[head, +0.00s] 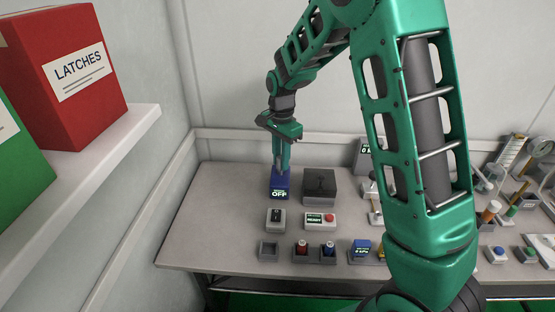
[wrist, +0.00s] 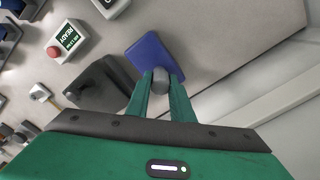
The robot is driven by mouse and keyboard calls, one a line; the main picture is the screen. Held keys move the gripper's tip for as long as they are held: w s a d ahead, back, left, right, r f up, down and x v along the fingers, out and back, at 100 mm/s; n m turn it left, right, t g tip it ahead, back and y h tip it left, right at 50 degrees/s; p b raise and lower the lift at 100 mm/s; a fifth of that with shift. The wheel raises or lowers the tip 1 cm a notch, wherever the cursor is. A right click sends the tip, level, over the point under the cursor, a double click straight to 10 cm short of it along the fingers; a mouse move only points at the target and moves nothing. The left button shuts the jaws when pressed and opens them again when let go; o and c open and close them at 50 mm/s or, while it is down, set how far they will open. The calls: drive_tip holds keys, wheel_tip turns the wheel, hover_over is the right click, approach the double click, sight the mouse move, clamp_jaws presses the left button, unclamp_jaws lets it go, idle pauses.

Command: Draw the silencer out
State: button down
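A blue block (head: 279,187) with a display reading OFF stands on the left part of the bench, and its blue face (wrist: 156,56) also shows in the wrist view. A short grey cylinder (wrist: 159,80), which looks like the silencer, is at this block. My gripper (head: 281,168) points down over the block. In the wrist view its two green fingers (wrist: 160,82) lie on either side of the cylinder, with no clear gap, so it looks shut on it. The cylinder's lower end is hidden, and I cannot tell how deep it sits in the block.
A dark grey box (head: 320,188) stands close to the right of the blue block. In front are a small grey switch unit (head: 276,219) and a READY unit with a red button (head: 321,221). Several small devices line the front edge. The bench's left end is clear.

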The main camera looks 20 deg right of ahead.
drive_tip(key=c, duration=2.2)
unclamp_jaws()
drive_tip(key=shift+w, duration=0.1)
clamp_jaws()
drive_tip(key=shift+r, duration=2.6)
